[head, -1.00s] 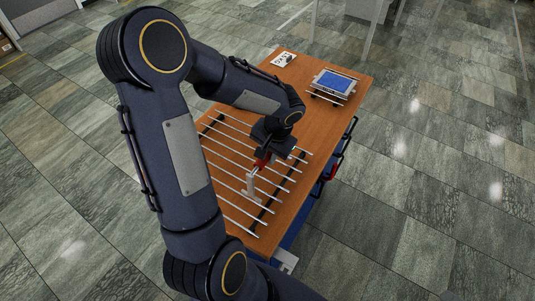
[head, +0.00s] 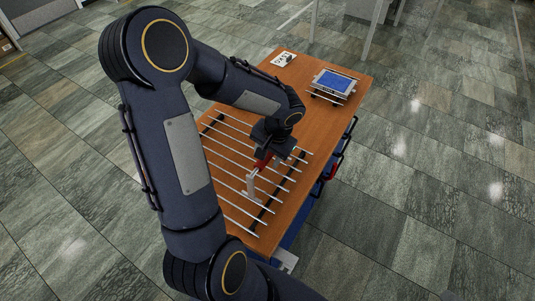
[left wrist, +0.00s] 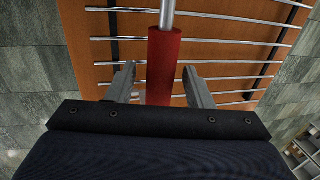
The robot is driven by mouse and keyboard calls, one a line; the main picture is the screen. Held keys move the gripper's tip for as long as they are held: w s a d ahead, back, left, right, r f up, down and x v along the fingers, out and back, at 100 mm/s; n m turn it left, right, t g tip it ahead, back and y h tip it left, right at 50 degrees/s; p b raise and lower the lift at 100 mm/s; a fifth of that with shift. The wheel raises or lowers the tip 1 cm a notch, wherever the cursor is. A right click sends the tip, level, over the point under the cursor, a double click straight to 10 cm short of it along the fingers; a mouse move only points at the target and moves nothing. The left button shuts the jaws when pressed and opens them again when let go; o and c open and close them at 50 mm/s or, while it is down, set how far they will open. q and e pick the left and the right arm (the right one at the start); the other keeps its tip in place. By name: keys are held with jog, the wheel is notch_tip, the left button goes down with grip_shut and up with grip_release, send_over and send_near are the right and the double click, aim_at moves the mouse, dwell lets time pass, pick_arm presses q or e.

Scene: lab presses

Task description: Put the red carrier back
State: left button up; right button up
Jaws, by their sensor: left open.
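The red carrier (head: 262,162) is at the rod rack on the wooden table, just below my left gripper (head: 265,154). A pale grey upright part (head: 252,186) shows beside it. In the left wrist view the carrier's red block (left wrist: 162,65) lies between the two fingers of my left gripper (left wrist: 160,84), with a metal rod coming out of its far end. The fingers are open, with a gap on each side of the block. My gripper hides part of the carrier in the head view. My right gripper is not in view.
A rack of several parallel metal rods (head: 232,213) spans the near part of the table (head: 310,115). A blue-topped device (head: 334,83) and a white card (head: 283,60) stand at the far end. Dark and red handles (head: 335,167) stick out at the table's right side.

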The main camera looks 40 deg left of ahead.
pick_arm(q)
jog(key=v, duration=1.1)
jog(key=s+d+r+t+h, duration=0.2)
jog(key=s+d+t+h, duration=0.4)
jog(key=s, duration=0.9)
jog(key=shift+d, duration=1.5)
jog(key=shift+r, duration=0.15)
